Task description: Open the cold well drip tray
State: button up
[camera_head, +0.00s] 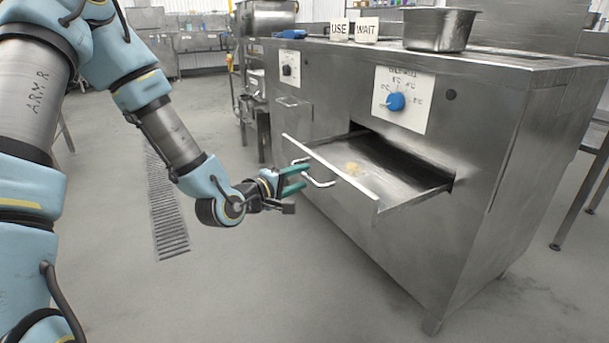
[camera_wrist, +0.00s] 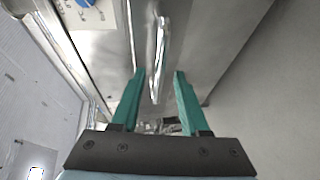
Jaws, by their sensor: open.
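The cold well drip tray (camera_head: 400,170) is a shallow metal drawer below the cold well dial, pulled out from the steel counter front. A small yellowish patch lies on its floor. Its bar handle (camera_head: 318,182) sticks out from the tray's front panel. My gripper (camera_head: 296,179) is open at the handle, with its two green fingers pointing at the tray front. In the wrist view, the handle (camera_wrist: 161,60) runs between the open fingers (camera_wrist: 159,75), with gaps on both sides. I cannot tell whether a finger touches it.
The steel counter (camera_head: 500,150) carries a metal pan (camera_head: 438,29), signs reading USE (camera_head: 339,29) and WAIT (camera_head: 366,30), and a blue item (camera_head: 291,34). A blue dial (camera_head: 395,102) sits above the tray. The floor left of the counter is open, with a drain grate (camera_head: 167,205).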

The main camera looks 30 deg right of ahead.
jog(key=p+v, duration=0.5)
jog(key=v, duration=0.3)
jog(key=shift+a, duration=0.2)
